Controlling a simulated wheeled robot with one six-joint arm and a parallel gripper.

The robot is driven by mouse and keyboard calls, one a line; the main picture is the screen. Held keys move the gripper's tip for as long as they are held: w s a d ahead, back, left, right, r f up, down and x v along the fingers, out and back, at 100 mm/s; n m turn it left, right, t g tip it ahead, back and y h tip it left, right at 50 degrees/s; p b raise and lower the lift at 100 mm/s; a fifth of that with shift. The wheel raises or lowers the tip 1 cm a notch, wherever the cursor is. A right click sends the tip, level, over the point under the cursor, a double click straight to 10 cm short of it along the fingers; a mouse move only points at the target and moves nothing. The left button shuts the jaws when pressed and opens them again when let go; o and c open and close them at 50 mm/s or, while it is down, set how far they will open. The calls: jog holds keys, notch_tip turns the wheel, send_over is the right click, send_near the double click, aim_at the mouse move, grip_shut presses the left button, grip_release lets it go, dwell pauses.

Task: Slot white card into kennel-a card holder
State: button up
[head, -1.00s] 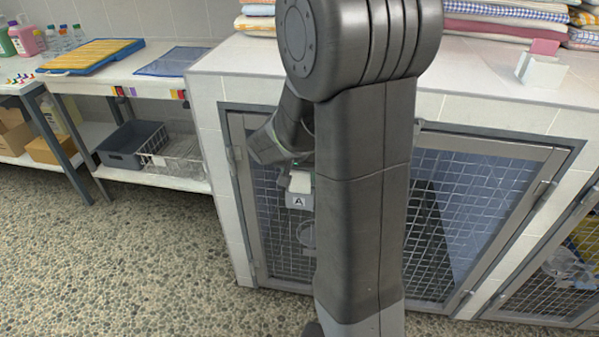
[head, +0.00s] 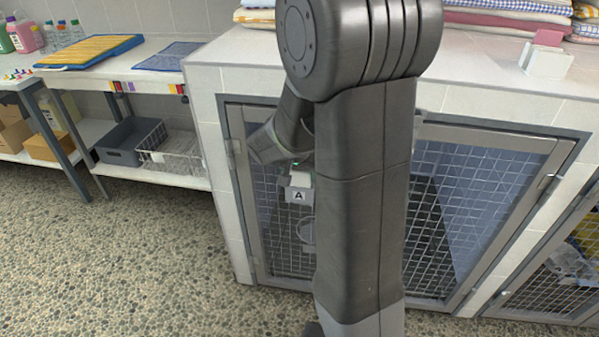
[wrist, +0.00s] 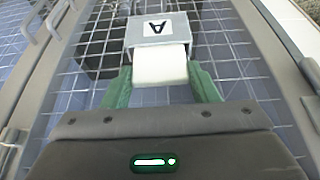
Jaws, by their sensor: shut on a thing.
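The kennel-a card holder is a small grey box with a black letter A, fixed to the mesh door. It shows in the head view (head: 298,195) and at the top of the wrist view (wrist: 158,29). The white card (wrist: 160,68) is between the green fingers of my gripper (wrist: 160,88), which is shut on it. The card's far edge meets the holder's near edge; I cannot tell how deep it is in the slot. In the head view my arm hides much of the gripper, and only a little of the card shows above the holder.
The mesh kennel door (head: 275,215) lies close behind the holder. A second kennel (head: 560,265) is at the right. A white stand with a pink card (head: 546,55) and folded towels (head: 500,18) are on the tiled top. Pebbled floor at left is clear.

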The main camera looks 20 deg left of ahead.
jog(key=o, duration=1)
jog(key=shift+o, duration=0.2)
jog(key=shift+r, duration=0.15)
jog(key=p+v, duration=0.3)
jog(key=v, duration=1)
jog(key=shift+s+r, duration=0.15)
jog(key=shift+r, duration=0.15)
jog(key=b+x, duration=0.3)
jog(key=x, duration=1.1)
jog(key=shift+r, duration=0.15)
jog(key=shift+s+r, duration=0.1)
